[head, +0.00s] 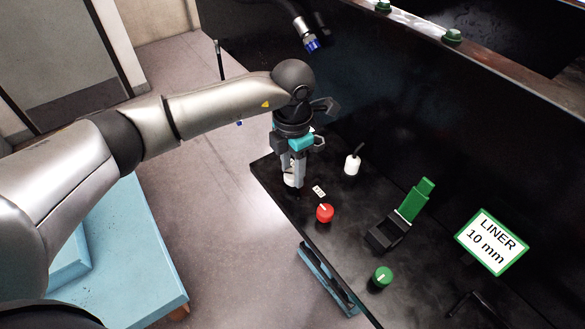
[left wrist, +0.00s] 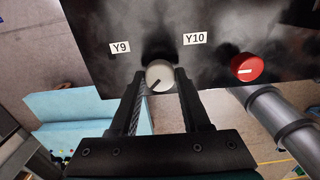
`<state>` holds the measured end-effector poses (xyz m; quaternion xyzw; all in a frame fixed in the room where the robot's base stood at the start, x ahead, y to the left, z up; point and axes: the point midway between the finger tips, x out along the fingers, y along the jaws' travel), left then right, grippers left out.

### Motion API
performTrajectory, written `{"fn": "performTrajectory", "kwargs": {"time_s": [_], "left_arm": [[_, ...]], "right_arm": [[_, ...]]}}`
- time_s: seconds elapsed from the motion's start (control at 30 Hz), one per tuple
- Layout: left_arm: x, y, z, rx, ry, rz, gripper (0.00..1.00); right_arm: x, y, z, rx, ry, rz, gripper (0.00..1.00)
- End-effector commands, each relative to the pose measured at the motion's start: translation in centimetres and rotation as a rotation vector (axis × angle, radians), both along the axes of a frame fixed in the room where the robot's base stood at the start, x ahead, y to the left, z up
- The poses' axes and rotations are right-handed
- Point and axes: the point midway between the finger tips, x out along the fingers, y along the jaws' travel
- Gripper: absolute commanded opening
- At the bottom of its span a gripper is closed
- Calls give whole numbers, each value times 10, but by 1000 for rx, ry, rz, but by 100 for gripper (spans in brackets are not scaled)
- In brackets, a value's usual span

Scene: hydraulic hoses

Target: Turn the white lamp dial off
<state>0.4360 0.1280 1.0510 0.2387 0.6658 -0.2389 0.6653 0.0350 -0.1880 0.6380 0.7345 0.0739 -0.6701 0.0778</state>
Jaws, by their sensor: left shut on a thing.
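The white dial (left wrist: 161,75) sits on a black panel in the left wrist view, between the labels Y9 (left wrist: 120,47) and Y10 (left wrist: 195,38). A dark pointer line on its face slants toward the lower left. My left gripper (left wrist: 157,84) is shut on the dial, one finger on each side. In the head view the left gripper (head: 292,178) reaches down to the white dial (head: 290,182), which is partly hidden by the fingers. A small white lamp-like part (head: 352,164) stands behind it on the panel. My right gripper is not in view.
A red dial (head: 325,212) is close to the right of the gripper. Farther along are a green lever (head: 413,200), a green dial (head: 382,277) and a "LINER 10 mm" sign (head: 491,241). A hose end (head: 310,43) hangs above. A blue bench (head: 140,250) stands lower left.

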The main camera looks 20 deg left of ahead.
Motion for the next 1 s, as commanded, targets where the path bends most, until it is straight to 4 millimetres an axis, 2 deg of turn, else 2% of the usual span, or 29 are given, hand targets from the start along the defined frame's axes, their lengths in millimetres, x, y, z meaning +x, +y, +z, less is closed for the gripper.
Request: {"fn": "performTrajectory", "kwargs": {"time_s": [0.53,0.57,0.8,1.0], "left_arm": [[1,0,1,0,-3,28,0],[1,0,1,0,-3,28,49],[0,0,1,0,-1,27,76],[0,0,0,0,-1,27,77]], "right_arm": [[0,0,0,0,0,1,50],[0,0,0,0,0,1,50],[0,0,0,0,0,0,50],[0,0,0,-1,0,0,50]]}}
